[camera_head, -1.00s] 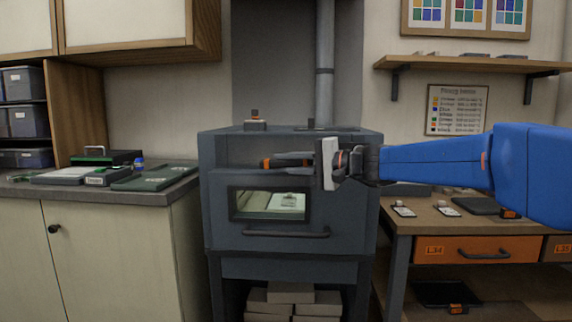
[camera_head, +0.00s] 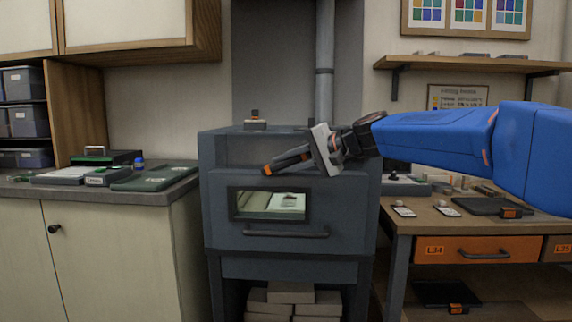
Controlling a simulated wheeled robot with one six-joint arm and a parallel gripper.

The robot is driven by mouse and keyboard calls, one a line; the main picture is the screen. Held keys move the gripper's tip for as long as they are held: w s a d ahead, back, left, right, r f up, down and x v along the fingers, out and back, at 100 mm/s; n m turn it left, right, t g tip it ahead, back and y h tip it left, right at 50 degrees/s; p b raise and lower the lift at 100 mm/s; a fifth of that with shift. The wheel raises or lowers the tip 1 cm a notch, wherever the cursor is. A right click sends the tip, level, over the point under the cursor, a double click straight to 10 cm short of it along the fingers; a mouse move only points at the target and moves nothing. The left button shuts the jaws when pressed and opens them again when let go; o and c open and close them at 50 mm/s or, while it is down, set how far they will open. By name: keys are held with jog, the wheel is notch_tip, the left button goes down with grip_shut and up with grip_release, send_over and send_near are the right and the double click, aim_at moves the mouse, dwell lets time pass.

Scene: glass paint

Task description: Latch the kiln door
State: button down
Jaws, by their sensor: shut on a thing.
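The dark grey kiln (camera_head: 222,215) stands in the middle, with its door (camera_head: 345,205) closed flush against the front. The door has a lit window (camera_head: 270,204) and a bar handle (camera_head: 286,235) below it. My gripper (camera_head: 272,168) reaches in from the right, at the upper part of the kiln front above the window. Its fingers slant down to the left, with orange at the tips. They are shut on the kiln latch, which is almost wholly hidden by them. I cannot see the latch's exact position.
A counter (camera_head: 188,184) with green and white cases is at left. A workbench (camera_head: 400,226) with tools and an orange drawer (camera_head: 455,250) is at right. A wall shelf (camera_head: 470,64) hangs above my arm. Bricks (camera_head: 290,293) lie under the kiln.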

jog(key=c, duration=1.9)
grip_release()
jog(key=shift+f, duration=0.1)
jog(key=shift+o, duration=0.2)
jog(key=v, duration=1.7)
jog(key=shift+d, duration=0.15)
jog(key=shift+s, duration=0.15)
